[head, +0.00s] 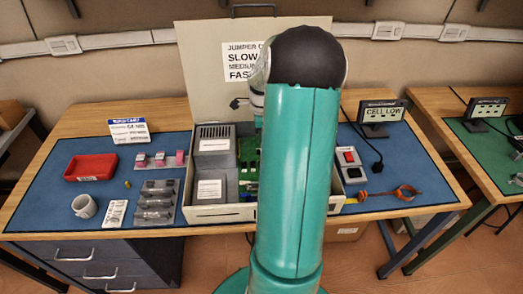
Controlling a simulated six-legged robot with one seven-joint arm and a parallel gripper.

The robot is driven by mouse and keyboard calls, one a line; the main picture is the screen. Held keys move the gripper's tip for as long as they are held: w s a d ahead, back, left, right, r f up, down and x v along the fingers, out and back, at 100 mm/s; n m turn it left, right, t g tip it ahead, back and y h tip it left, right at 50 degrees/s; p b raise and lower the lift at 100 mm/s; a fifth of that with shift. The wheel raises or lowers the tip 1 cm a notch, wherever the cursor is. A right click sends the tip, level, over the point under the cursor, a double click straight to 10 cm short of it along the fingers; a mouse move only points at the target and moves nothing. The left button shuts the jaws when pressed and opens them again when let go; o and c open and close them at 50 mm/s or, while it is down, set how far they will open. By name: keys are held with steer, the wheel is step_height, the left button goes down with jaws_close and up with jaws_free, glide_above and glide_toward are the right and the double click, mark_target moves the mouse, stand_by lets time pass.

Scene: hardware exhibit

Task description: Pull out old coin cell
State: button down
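An open computer case (225,212) stands on the blue bench mat, with a green circuit board (248,158) inside. My teal arm covers the right part of the board and the middle of the case. I cannot make out the old coin cell; the board is small in view and partly hidden. A pale wrist part of my arm shows above the board, with a small dark piece at its left. My gripper's fingertips are hidden behind the arm, so I cannot tell whether they are open or shut.
The raised lid (205,62) stands behind.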

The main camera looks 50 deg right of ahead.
steer(key=shift+r, duration=2)
